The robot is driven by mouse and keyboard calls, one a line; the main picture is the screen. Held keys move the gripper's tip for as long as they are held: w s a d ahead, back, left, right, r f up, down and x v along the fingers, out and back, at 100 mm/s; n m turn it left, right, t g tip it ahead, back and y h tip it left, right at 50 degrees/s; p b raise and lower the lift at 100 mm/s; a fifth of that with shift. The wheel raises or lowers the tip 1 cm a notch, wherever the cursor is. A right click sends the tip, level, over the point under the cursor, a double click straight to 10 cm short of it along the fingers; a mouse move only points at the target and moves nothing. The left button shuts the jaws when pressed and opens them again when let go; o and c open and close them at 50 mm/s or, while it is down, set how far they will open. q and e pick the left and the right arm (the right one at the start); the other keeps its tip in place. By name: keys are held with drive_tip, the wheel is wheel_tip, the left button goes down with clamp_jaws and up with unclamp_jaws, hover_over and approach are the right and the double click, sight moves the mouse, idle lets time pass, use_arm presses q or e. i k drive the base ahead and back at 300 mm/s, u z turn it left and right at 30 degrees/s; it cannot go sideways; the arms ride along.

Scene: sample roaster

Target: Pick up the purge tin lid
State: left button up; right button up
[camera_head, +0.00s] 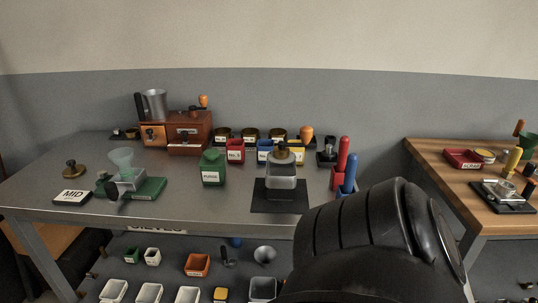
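The green purge tin (213,175), labelled "PURGE", stands upright near the middle of the grey metal table (225,205). A green top (211,154) shows on it and looks like its lid, seated on the tin; the details are too small to be sure. A brass-coloured round piece with a knob (74,169) lies apart at the table's left; I cannot tell what it belongs to. One of my black arm links fills the lower right and covers part of the table's right end. Neither gripper shows.
Right of the tin, a jar with a dark top (281,175) stands on a black mat (265,204). Coloured bins and the brown roaster (189,130) stand behind. A glass funnel stand (124,176) is left. A wooden table (430,163) stands right.

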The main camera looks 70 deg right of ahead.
sight(211, 157)
drive_tip(key=z, duration=1.8)
drive_tip(key=k, duration=0.5)
drive_tip(key=z, duration=1.2)
drive_tip(key=i, duration=0.95)
drive_tip(key=u, duration=1.15)
